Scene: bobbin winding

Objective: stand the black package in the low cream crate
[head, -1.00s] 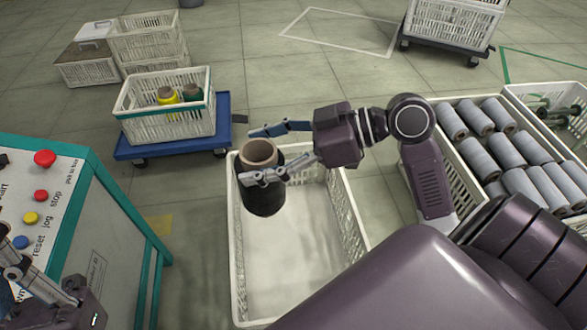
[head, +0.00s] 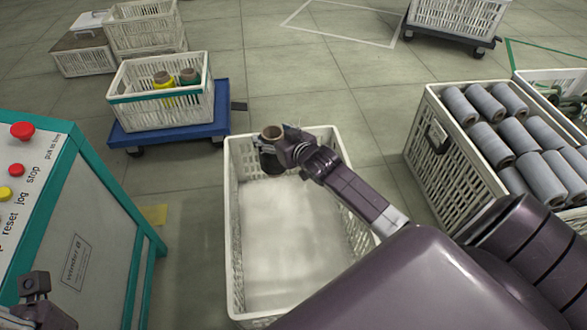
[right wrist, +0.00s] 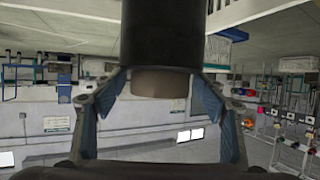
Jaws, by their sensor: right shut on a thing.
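The black package (head: 271,161), a dark wound bobbin with a brown tube end on top, is upright within the far end of the low cream crate (head: 235,245). I cannot tell whether its base touches the crate floor. My right gripper (head: 279,145) is shut on it near its top. In the right wrist view the package (right wrist: 163,35) fills the top middle, with its brown tube end between the two fingers (right wrist: 163,95). My left gripper (head: 36,300) shows only partly at the bottom left corner; its jaws are unclear.
The rest of the crate floor is bare. A blue dolly (head: 170,136) with a crate of yellow and green bobbins (head: 163,80) stands beyond it to the left. A teal-framed machine (head: 80,240) is at left. A crate of grey rolls (head: 440,170) is at right.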

